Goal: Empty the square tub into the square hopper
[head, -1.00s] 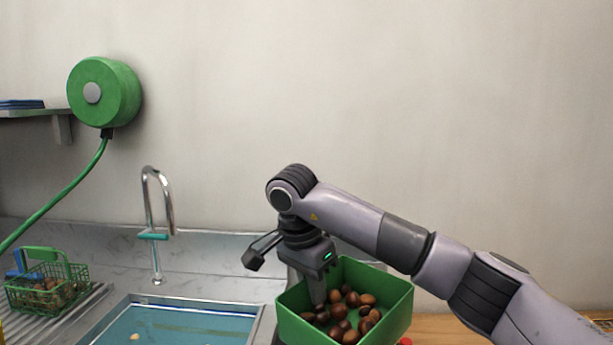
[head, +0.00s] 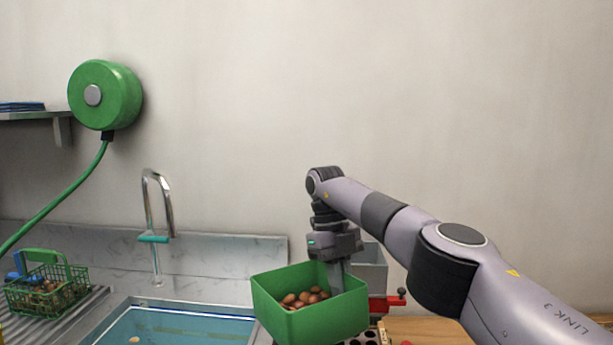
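The square tub (head: 318,322) is green and holds several brown chestnuts (head: 303,298). It stands level, low in the middle of the head view, and appears to be held up off the surface. My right gripper (head: 337,276) points down at the tub's back right wall. One finger shows inside the wall and the other is hidden; the gripper appears shut on that wall. A grey box-like part (head: 372,268), which may be the square hopper, shows behind the gripper and is mostly hidden by tub and arm. My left gripper is not in view.
A sink (head: 170,326) with water and a tap (head: 150,215) lies to the left. A green wire basket (head: 45,288) of chestnuts stands on the drainer. A red fitting (head: 390,301) and a plate with holes (head: 369,338) are right of the tub, beside a wooden surface (head: 420,331).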

